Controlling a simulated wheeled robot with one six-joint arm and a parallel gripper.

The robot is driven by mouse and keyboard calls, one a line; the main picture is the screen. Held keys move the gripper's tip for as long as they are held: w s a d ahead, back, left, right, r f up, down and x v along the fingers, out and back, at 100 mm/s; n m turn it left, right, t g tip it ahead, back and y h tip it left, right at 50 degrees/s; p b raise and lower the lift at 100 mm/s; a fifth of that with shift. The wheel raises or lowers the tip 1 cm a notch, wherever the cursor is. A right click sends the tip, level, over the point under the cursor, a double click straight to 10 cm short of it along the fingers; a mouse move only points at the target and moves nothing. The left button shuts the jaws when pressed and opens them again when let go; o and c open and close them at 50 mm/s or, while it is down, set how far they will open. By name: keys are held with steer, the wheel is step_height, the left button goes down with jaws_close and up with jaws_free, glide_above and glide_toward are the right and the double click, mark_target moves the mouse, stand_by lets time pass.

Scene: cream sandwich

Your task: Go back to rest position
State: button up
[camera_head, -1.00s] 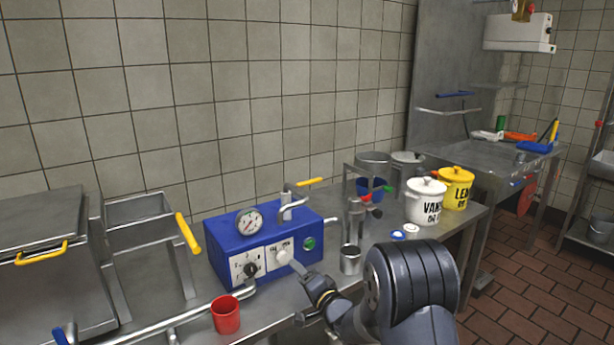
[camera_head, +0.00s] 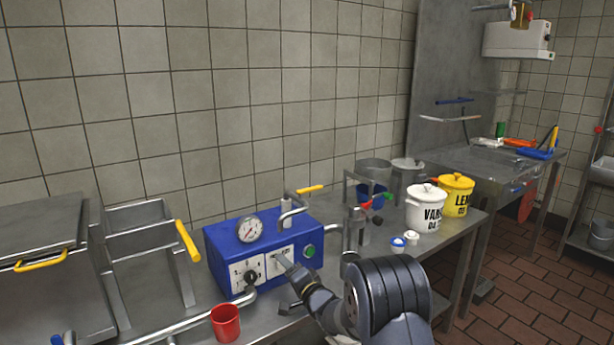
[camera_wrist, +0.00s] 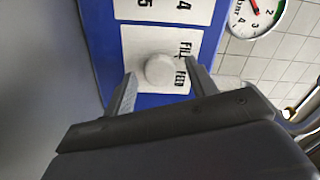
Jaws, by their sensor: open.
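My gripper (camera_head: 284,264) is in front of the blue machine (camera_head: 235,240), at its right-hand white panel. In the wrist view my gripper (camera_wrist: 160,78) is open, with one finger on each side of a round white knob (camera_wrist: 160,70). The knob sits on a white plate marked FILL and FEED. I cannot tell whether the fingers touch it. In the head view the gripper mostly hides this knob. My dark arm reaches in from the lower right.
A red cup (camera_head: 226,323) stands in front of the machine. A white pot (camera_head: 425,210) and a yellow pot (camera_head: 456,194) stand at the counter's right end. A metal stand (camera_head: 357,225) is close behind my arm. Tiled floor (camera_head: 530,290) is open at right.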

steer(key=v, duration=1.1)
steer(key=x, duration=1.1)
steer(key=shift+w+a, duration=0.1)
steer(key=shift+w, duration=0.05)
steer(key=shift+f+n+b, duration=0.1)
steer(key=shift+n+b, duration=0.55)
steer(key=shift+n, duration=0.25)
steer(key=n+b, duration=0.3)
steer(key=n, duration=0.2)
steer(key=n+b, duration=0.5)
steer(key=n, duration=0.1)
steer(key=shift+f+n+b, duration=0.1)
steer(key=shift+n+b, duration=0.2)
steer(key=shift+n, duration=0.1)
steer(key=shift+s+r+n, duration=0.2)
steer(key=shift+s+n, duration=0.1)
steer(key=shift+v, duration=1.05)
steer(key=shift+s+d, duration=0.45)
